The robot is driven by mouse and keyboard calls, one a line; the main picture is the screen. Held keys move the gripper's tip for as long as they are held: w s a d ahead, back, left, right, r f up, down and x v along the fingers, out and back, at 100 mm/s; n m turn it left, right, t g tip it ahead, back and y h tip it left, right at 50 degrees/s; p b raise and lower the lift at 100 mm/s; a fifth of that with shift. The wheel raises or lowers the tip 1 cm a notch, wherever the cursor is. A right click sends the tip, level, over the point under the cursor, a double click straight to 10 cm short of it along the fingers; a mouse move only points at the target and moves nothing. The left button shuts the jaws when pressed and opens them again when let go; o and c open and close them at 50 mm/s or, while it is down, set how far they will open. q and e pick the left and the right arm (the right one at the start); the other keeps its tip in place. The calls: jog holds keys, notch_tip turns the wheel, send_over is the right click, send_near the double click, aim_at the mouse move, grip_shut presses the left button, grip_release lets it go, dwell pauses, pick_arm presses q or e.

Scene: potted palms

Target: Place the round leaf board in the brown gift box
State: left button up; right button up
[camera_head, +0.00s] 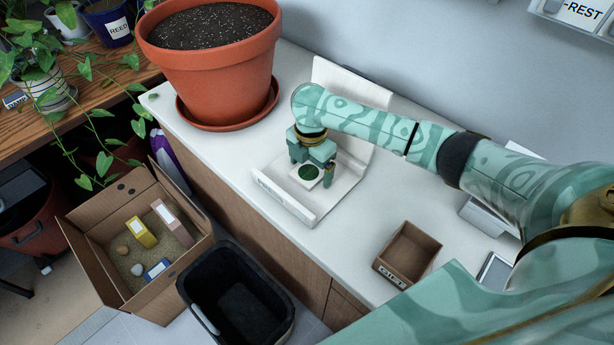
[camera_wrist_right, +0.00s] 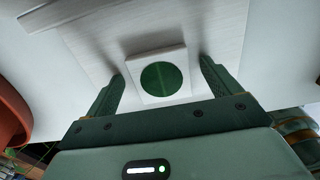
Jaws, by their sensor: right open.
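The round leaf board, a small white square piece with a dark green disc (camera_head: 308,173), rests on a white ledged stand (camera_head: 338,196) on the counter. It also shows in the right wrist view (camera_wrist_right: 161,78). My right gripper (camera_head: 311,167) is open above the stand, with one finger on each side of the board. In the right wrist view a gap shows between the board and each finger. The brown gift box (camera_head: 407,254), small, open-topped and with a label on its front, stands on the counter to the right and appears empty. My left gripper is not in view.
A large terracotta pot (camera_head: 212,70) on a saucer stands left of the stand. A black bin (camera_head: 236,296) and a cardboard carton (camera_head: 140,240) with several items are below the counter's front edge. White counter lies clear between the stand and the gift box.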

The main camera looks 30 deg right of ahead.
jog(key=shift+r, duration=0.1)
jog(key=c, duration=1.1)
jog(key=shift+c, duration=0.2)
